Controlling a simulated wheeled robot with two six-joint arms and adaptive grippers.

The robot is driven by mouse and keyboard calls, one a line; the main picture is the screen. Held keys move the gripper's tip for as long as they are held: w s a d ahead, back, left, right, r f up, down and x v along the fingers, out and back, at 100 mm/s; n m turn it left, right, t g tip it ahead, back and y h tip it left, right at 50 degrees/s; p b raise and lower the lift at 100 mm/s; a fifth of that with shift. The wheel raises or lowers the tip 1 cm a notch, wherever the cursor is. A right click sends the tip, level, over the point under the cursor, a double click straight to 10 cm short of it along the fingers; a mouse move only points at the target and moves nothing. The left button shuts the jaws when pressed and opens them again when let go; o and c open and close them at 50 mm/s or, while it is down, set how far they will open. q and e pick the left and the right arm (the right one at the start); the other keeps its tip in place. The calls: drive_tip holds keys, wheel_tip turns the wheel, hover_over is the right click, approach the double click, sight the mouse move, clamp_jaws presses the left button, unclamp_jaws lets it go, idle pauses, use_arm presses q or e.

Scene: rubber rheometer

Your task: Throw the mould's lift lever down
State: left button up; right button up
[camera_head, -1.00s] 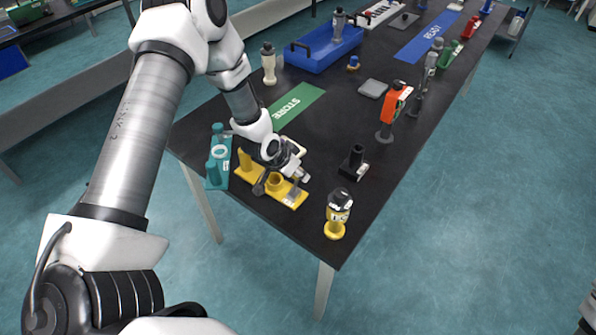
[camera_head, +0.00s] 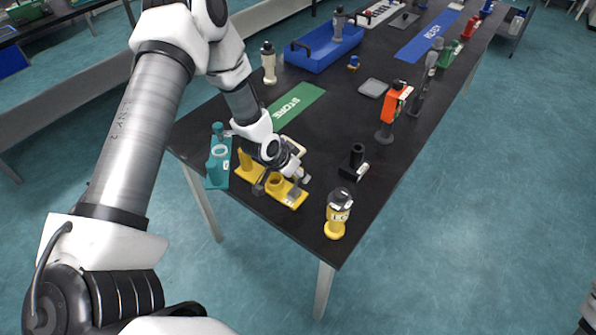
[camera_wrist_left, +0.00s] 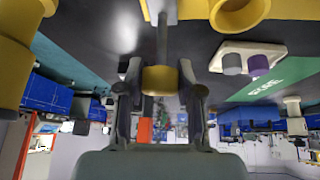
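The yellow mould stand (camera_head: 252,174) is at the near left corner of the black table, with a hollow yellow cup (camera_head: 275,182) on it. In the left wrist view, a grey lever with a yellow knob (camera_wrist_left: 160,79) reaches between my left gripper's fingers (camera_wrist_left: 160,72). The fingers stand on either side of the knob and look slightly apart from it. In the head view my left gripper (camera_head: 302,165) is low over the stand's right part and hides some of it, so the lever's tilt is hard to tell. My right gripper is out of view.
A teal stand (camera_head: 215,176) is close left of the yellow one. A yellow-and-black bottle (camera_head: 338,215) stands at the front edge and a black holder (camera_head: 353,162) to the right. A pale tray with grey and purple plugs (camera_wrist_left: 247,62) lies behind the gripper.

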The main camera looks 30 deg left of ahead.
use_arm(q)
drive_tip(key=shift+o, duration=1.3)
drive_tip(key=shift+f, duration=0.2)
drive_tip(key=shift+w+a, duration=0.1)
drive_tip(key=shift+w, duration=0.1)
drive_tip(key=shift+s+r, duration=0.15)
drive_tip(key=shift+r, duration=0.15)
drive_tip(key=v, duration=1.1)
drive_tip(key=shift+s+a+r, duration=0.1)
